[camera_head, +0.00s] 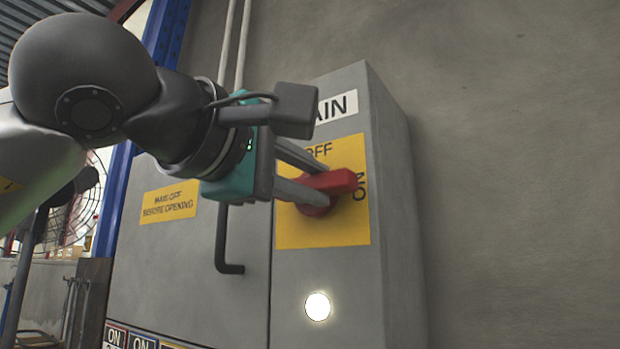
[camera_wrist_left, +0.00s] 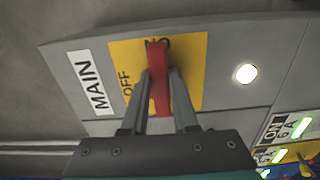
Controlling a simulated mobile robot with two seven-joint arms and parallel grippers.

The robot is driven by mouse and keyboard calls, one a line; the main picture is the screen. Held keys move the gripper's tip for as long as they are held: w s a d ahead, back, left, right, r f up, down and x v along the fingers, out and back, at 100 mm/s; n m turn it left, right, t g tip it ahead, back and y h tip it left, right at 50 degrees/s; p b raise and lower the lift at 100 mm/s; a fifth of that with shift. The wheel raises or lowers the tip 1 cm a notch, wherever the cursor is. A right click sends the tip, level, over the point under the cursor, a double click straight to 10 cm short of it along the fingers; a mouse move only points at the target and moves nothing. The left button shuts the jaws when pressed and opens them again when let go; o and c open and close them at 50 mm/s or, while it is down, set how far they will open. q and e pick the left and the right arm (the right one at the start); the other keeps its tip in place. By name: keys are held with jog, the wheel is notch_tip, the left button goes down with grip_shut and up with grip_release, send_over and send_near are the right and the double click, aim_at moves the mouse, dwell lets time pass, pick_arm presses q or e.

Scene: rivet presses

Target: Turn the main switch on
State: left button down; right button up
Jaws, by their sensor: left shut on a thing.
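The main switch is a red rotary handle (camera_head: 342,181) on a yellow plate (camera_head: 292,235) on the front of a grey cabinet. The handle lies about horizontal in the head view, with its free end pointing right at the ON label. The OFF label is above it. My left gripper (camera_head: 318,184) is shut on the handle, one finger on each side. In the left wrist view the red handle (camera_wrist_left: 157,62) is between the fingers (camera_wrist_left: 160,85), its end partly covering the ON letters. My right gripper is not in view.
A lit white lamp (camera_head: 317,306) is below the plate, and a MAIN label (camera_head: 340,106) above it. A dark door handle (camera_head: 223,245) and a yellow warning sign (camera_head: 169,205) are on the cabinet door to the left. Bare wall (camera_head: 510,150) is at the right.

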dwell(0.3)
pick_arm(q)
jog(key=c, duration=0.7)
grip_release()
jog(key=v, duration=0.7)
jog(key=shift+s+a+b, duration=0.1)
jog(key=shift+s+b, duration=0.15)
jog(key=shift+b, duration=0.05)
